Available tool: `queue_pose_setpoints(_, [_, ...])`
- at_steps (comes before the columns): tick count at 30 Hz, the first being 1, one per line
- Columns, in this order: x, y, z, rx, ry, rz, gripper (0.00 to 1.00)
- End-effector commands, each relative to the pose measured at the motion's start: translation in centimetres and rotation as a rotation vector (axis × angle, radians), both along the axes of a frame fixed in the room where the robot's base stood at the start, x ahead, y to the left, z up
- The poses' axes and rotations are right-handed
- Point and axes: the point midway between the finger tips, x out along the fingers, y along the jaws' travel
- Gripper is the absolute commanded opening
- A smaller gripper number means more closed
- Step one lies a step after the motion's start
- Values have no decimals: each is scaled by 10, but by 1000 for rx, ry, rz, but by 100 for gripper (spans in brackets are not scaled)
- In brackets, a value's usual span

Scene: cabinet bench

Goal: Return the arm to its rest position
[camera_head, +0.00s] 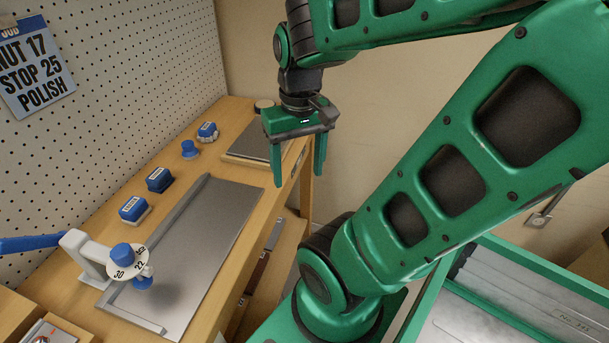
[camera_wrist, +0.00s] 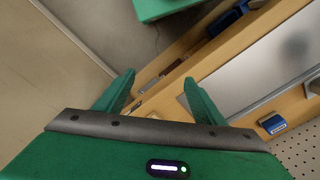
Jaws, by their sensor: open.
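My gripper (camera_head: 299,160) hangs from my green arm near the bench's right edge in the head view, fingers pointing down. Its two green fingers are spread apart with nothing between them. In the wrist view my gripper (camera_wrist: 158,92) also shows empty, with the bench edge and a strip of floor beyond it. My arm reaches from the lower right, up and over toward the bench. The wooden bench (camera_head: 222,115) lies below and to the left of the gripper.
A grey metal plate (camera_head: 205,260) with a dial device (camera_head: 122,256) lies on the bench. A smaller plate (camera_head: 258,138) is behind. A green-edged drawer unit (camera_head: 520,257) is at lower right.

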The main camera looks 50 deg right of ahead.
Motion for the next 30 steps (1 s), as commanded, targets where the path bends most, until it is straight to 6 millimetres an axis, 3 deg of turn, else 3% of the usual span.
queue_pose_setpoints(3, [-26, 1, -5, 18, 27, -73, 63])
queue_pose_setpoints(6, [-32, 1, -7, 23, 36, -93, 63])
queue_pose_setpoints(20, [-31, 1, -6, 23, 35, -91, 63])
queue_pose_setpoints(22, [-19, 1, -11, 22, 50, -91, 63])
queue_pose_setpoints(30, [-19, 1, -12, 22, 49, -90, 63])
